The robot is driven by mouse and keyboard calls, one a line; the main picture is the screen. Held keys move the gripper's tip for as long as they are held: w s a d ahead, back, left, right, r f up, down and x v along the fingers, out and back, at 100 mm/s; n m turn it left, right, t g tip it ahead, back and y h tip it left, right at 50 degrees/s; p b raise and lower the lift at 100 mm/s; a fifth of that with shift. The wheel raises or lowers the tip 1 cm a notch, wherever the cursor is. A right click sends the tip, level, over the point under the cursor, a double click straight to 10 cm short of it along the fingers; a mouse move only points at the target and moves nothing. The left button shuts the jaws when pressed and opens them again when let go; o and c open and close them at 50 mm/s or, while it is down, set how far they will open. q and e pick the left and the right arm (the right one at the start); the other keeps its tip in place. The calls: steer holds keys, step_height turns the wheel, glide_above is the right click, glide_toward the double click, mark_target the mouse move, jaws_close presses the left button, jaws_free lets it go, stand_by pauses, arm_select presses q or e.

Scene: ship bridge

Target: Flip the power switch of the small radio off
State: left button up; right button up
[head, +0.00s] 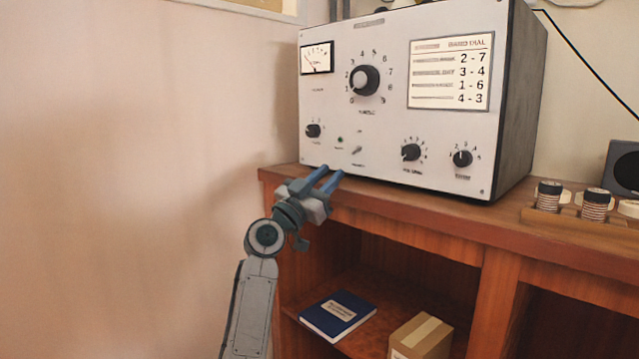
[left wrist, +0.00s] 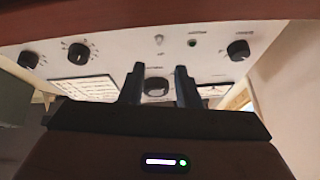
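The small radio (head: 390,120) is a light grey box with dark sides on top of a wooden cabinet. Its front has a meter, a large dial, several black knobs and a lit white chart. A small toggle switch (head: 357,150) sits low on the front beside a green lamp (head: 340,139). The toggle (left wrist: 159,40) and lamp (left wrist: 192,43) also show in the left wrist view, where the picture is upside down. My left gripper (head: 331,178) is just below and in front of the toggle, apart from it. Its two blue fingers (left wrist: 158,85) are spread with nothing between them. My right gripper is not in view.
The wooden cabinet top (head: 420,212) runs under the radio, its front edge close to my left gripper. A rack of coils (head: 596,205) and a dark speaker box (head: 622,167) stand at the right. A blue book (head: 338,315) and a cardboard box (head: 421,337) lie on the shelf below.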

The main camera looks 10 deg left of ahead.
arm_select(q)
steer(key=shift+v, duration=1.5)
